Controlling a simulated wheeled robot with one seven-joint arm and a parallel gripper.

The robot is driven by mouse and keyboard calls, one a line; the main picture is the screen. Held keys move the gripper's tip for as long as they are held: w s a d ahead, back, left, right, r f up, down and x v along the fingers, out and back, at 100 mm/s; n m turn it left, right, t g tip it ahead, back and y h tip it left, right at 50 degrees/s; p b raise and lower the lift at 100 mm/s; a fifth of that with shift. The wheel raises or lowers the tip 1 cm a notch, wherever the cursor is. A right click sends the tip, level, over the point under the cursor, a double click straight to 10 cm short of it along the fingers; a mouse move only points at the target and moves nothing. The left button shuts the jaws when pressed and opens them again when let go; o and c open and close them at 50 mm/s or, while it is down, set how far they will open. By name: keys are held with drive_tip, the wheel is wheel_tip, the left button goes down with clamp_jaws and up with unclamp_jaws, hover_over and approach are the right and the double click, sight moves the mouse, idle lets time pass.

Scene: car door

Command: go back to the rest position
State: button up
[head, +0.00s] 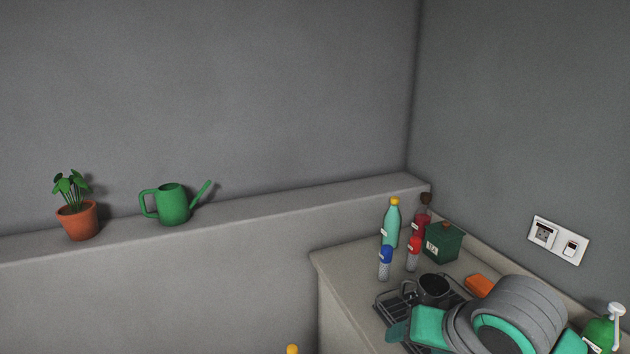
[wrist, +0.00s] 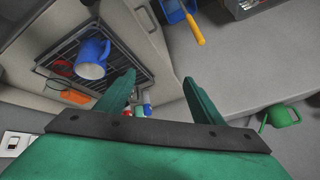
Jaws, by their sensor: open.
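My gripper (wrist: 159,80) is open in the wrist view, with its two green fingers spread apart and nothing between them. Beyond the fingers are the counter and a strip of floor or wall surface. In the head view my grey and teal arm (head: 515,312) is folded at the lower right, in front of the counter. The fingertips are hard to make out there. No car door shows in either view.
The counter (head: 345,270) holds bottles (head: 391,224), a green box (head: 443,243), a dark mug (head: 433,289) on a rack and an orange sponge (head: 479,286). A watering can (head: 173,204) and potted plant (head: 77,219) stand on the ledge. The left side is clear.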

drive_tip(key=w+a+r+t+y, duration=0.2)
drive_tip(key=w+a+t+y, duration=0.25)
drive_tip(key=a, duration=0.35)
drive_tip(key=w+a+r+t+y, duration=0.1)
drive_tip(key=w+a+t+y, duration=0.2)
drive_tip(key=w+a, duration=0.35)
drive_tip(key=s+a+f+m+t+h, duration=0.2)
drive_tip(key=a+f+m+t, duration=0.2)
drive_tip(key=f, duration=0.1)
drive_tip(key=s+a+f+m+h, duration=0.1)
drive_tip(key=s+f+h, duration=0.3)
drive_tip(key=s+f, duration=0.4)
drive_tip(key=s+a+f+m+h, duration=0.1)
drive_tip(key=s+f+m+h, duration=0.15)
drive_tip(key=s+f, duration=0.6)
drive_tip(key=s+d+f+n+g, duration=0.1)
drive_tip(key=s+f+n, duration=0.3)
drive_tip(key=s, duration=0.7)
drive_tip(key=s+d+f+n+g, duration=0.1)
drive_tip(key=s+f+n, duration=0.4)
drive_tip(key=s, duration=0.7)
drive_tip(key=shift+s+n+g, duration=0.25)
drive_tip(key=shift+n+g, duration=0.2)
drive_tip(key=shift+n, duration=0.1)
drive_tip(key=shift+d, duration=0.1)
